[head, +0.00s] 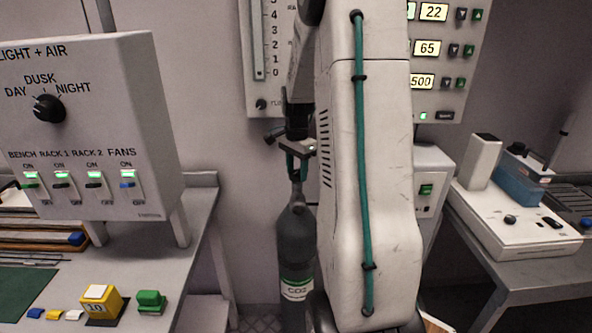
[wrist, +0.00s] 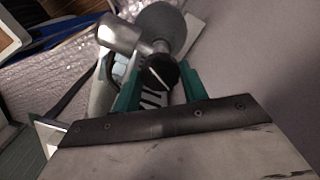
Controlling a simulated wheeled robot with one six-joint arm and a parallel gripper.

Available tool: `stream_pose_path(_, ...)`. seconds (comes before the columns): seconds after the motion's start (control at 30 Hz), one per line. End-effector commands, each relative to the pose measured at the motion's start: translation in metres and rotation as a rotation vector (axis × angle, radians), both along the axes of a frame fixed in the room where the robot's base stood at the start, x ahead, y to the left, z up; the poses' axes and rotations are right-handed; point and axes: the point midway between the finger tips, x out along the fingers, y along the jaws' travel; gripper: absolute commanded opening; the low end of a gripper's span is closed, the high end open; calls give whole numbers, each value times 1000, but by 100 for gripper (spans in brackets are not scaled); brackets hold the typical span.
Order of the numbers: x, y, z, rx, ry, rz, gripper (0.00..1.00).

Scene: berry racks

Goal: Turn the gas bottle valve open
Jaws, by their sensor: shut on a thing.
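The gas bottle (head: 296,250) is a dark grey upright cylinder with a white and green CO2 label, standing at the wall in the head view. My arm covers its right edge. In the wrist view its rounded grey top (wrist: 162,24) and silver valve fitting (wrist: 120,33) show. The valve knob (wrist: 161,70) is black with a white line across its face. My gripper (wrist: 158,82) has green fingers, one on each side of the knob, and is shut on it. In the head view my gripper (head: 297,168) is at the bottle's top, and the knob is hard to make out.
A switch panel (head: 85,130) and a bench edge (head: 190,230) stand to the left. A wall gauge (head: 262,95) hangs behind the bottle. My arm fills the middle of the head view. A bench with a white device (head: 510,220) is at right.

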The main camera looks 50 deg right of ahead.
Motion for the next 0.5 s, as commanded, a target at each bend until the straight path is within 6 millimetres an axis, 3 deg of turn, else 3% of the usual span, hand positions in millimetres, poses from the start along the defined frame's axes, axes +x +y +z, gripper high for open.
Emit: stream_pose_path(0.5, -1, -2, 0, -3, 1, -489, 20)
